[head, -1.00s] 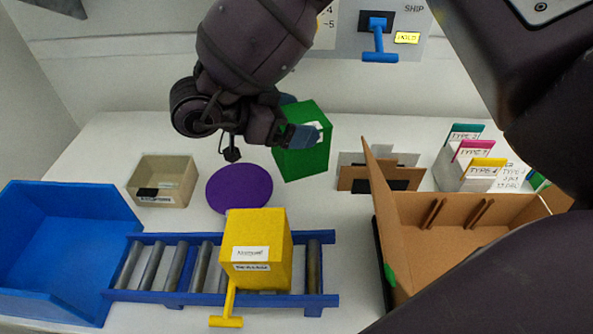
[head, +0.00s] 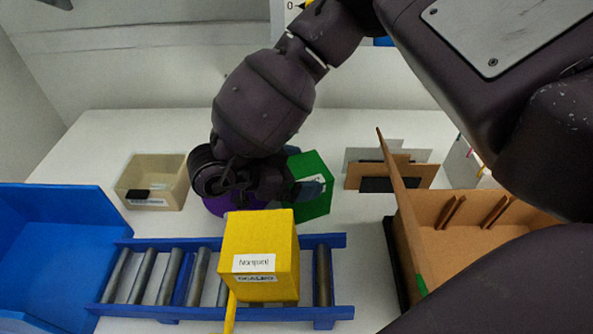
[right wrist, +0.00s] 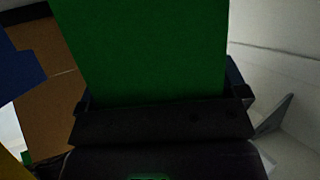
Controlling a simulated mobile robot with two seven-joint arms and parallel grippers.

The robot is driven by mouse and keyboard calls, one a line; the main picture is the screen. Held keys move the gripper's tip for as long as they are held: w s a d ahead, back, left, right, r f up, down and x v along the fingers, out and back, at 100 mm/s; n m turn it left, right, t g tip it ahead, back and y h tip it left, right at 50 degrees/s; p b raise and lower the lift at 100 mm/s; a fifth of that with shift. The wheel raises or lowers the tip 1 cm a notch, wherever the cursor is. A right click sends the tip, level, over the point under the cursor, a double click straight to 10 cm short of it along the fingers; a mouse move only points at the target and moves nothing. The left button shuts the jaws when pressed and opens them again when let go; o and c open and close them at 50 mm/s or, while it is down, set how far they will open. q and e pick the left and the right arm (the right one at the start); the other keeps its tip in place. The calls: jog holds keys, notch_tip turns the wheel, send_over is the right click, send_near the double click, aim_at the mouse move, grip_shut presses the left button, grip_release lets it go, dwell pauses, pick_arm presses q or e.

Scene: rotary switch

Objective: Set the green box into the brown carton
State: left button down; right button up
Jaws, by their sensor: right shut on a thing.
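The green box (head: 317,207) is held by my right gripper (head: 303,189) beside the purple disc, behind the yellow box in the head view. My right gripper is shut on it, and the box (right wrist: 145,50) fills the middle of the right wrist view between the dark fingers. I cannot tell whether the box touches the table. The brown carton (head: 408,225) stands open at the right of the head view, clear of the box. My arm hides its right side. My left gripper is not in view.
A yellow box (head: 266,240) sits on the blue roller conveyor (head: 330,312), with a blue bin (head: 50,240) at the left. A beige tray (head: 170,170) and the purple disc (head: 217,205) are nearby. Brown panels (head: 365,176) stand between the green box and the carton.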

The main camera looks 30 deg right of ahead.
dwell(0.3)
jog(key=o, duration=1.2)
